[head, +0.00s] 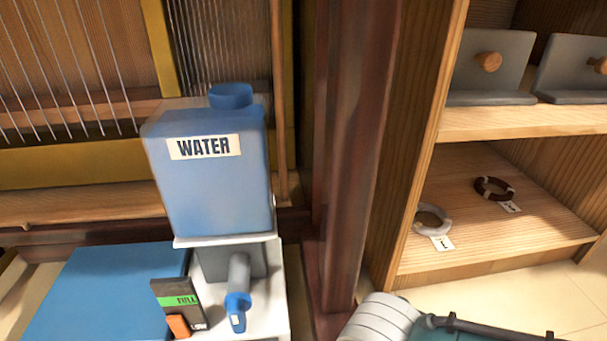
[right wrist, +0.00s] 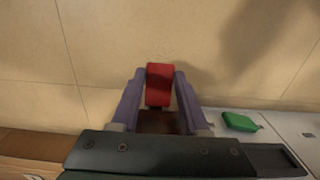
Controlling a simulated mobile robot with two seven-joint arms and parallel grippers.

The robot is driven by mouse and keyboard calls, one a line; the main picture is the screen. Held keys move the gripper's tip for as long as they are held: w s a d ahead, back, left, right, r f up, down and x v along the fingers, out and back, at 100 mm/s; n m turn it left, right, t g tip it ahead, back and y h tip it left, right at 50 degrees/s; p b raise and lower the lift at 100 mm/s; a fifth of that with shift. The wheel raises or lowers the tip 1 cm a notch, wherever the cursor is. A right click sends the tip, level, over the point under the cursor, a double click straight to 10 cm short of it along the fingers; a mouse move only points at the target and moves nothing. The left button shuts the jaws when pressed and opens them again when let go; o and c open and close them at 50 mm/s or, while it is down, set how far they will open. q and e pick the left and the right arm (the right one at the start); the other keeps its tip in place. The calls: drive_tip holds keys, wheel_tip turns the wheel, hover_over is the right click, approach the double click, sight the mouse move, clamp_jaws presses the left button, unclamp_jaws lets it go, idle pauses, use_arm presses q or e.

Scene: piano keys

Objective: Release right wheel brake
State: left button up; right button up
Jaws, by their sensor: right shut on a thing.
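My right gripper (right wrist: 160,92) shows in the right wrist view, with its two purple fingers shut on a red block-shaped piece (right wrist: 160,78). The red piece stands up between the fingertips and touches both. A dark brown part (right wrist: 160,121) shows below it between the fingers. I cannot tell how the red piece is mounted, and no wheel shows clearly. A green piece (right wrist: 240,121) lies to the right of the gripper, apart from it. My left gripper is in neither view.
A pale tiled floor (right wrist: 60,60) lies beyond the fingers. In the head view, a blue WATER tank (head: 208,185) stands above a blue spout (head: 237,303). A dark red post (head: 350,130) and a wooden shelf (head: 520,122) with rings stand to the right.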

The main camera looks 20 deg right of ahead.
clamp_jaws()
drive_tip(key=shift+w+r+g, duration=0.1)
drive_tip(key=shift+r+g, duration=0.05)
drive_tip(key=shift+g, duration=0.45)
drive_tip(key=shift+w+r+g+y+b, duration=0.2)
drive_tip(key=shift+g+y+b, duration=0.1)
drive_tip(key=shift+g+b, duration=0.25)
drive_tip(key=shift+r, duration=0.1)
drive_tip(key=o, duration=1.1)
unclamp_jaws()
drive_tip(key=shift+r, duration=0.1)
